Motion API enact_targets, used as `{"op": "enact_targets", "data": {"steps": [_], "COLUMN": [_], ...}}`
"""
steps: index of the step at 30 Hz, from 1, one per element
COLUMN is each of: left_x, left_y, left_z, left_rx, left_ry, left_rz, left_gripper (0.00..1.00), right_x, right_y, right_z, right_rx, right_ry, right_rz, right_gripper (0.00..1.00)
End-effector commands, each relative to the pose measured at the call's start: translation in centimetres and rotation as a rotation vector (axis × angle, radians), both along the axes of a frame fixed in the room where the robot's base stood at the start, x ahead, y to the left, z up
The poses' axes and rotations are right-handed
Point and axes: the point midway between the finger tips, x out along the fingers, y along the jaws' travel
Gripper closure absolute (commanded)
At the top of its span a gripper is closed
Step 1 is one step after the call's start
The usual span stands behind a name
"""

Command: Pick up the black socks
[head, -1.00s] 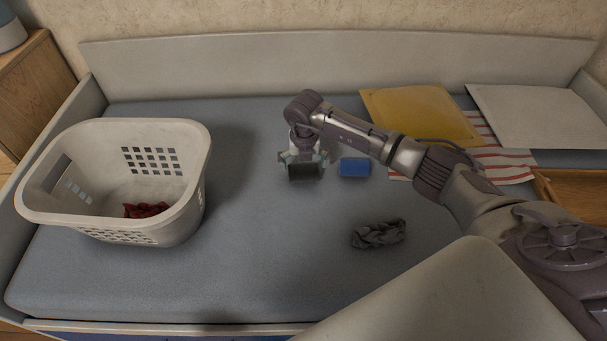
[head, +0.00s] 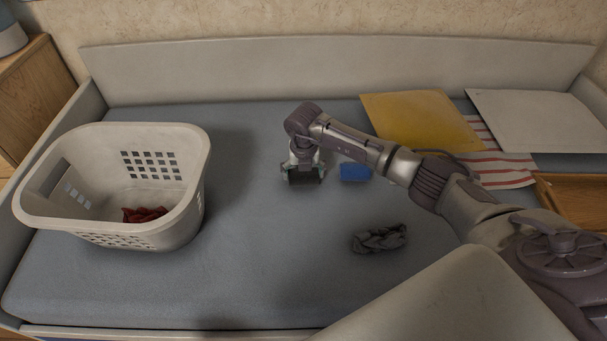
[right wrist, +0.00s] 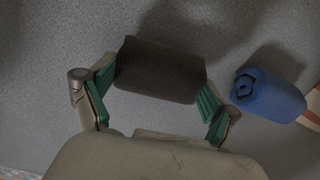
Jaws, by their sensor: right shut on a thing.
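The black socks (right wrist: 160,70) are a dark rolled bundle between the green-padded fingers of my right gripper (right wrist: 158,88). The pads touch both ends of the bundle in the right wrist view. In the head view my right gripper (head: 303,177) points down at the middle of the bed, and the black socks (head: 304,178) show as a dark shape at its fingertips. The gripper is shut on them, low over the blue-grey mattress. Whether they still touch the mattress I cannot tell. My left gripper is not in view.
A blue rolled bundle (head: 355,172) lies just right of the gripper. A crumpled grey cloth (head: 379,238) lies nearer. A white basket (head: 190,200) with a red cloth (head: 145,214) stands at left.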

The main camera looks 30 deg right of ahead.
Motion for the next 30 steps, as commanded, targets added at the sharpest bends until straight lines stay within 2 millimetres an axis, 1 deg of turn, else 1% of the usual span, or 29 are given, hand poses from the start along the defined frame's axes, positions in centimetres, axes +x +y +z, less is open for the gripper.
{"op": "enact_targets", "data": {"steps": [4,5,6,8,10,15,21,24,30], "left_x": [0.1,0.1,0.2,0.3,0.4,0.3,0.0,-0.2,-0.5], "left_y": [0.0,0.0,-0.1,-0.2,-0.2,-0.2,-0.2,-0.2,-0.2], "left_z": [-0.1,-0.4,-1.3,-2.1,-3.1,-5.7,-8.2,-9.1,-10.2], "left_rx": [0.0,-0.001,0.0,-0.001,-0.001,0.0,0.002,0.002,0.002], "left_ry": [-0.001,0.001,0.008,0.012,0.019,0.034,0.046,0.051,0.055], "left_rz": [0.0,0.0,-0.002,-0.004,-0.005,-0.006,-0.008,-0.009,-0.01], "left_gripper": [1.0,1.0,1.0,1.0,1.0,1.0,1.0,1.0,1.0], "right_x": [0.1,0.1,0.1,0.1,0.1,-3.0,-6.4,-8.0,-10.1], "right_y": [-0.1,-0.1,-0.1,0.0,0.0,-1.3,-2.5,-3.0,-3.7], "right_z": [1.1,1.4,2.0,3.0,4.5,6.0,8.2,9.1,10.4], "right_rx": [0.0,-0.001,-0.001,0.0,-0.001,-0.003,-0.004,-0.002,-0.001], "right_ry": [-0.003,-0.003,-0.003,-0.005,-0.005,0.0,-0.001,0.001,-0.001], "right_rz": [-0.001,-0.001,-0.001,-0.001,0.001,0.001,0.001,0.001,-0.001], "right_gripper": [0.44,0.44,0.44,0.44,0.44,0.44,0.44,0.44,0.44]}}
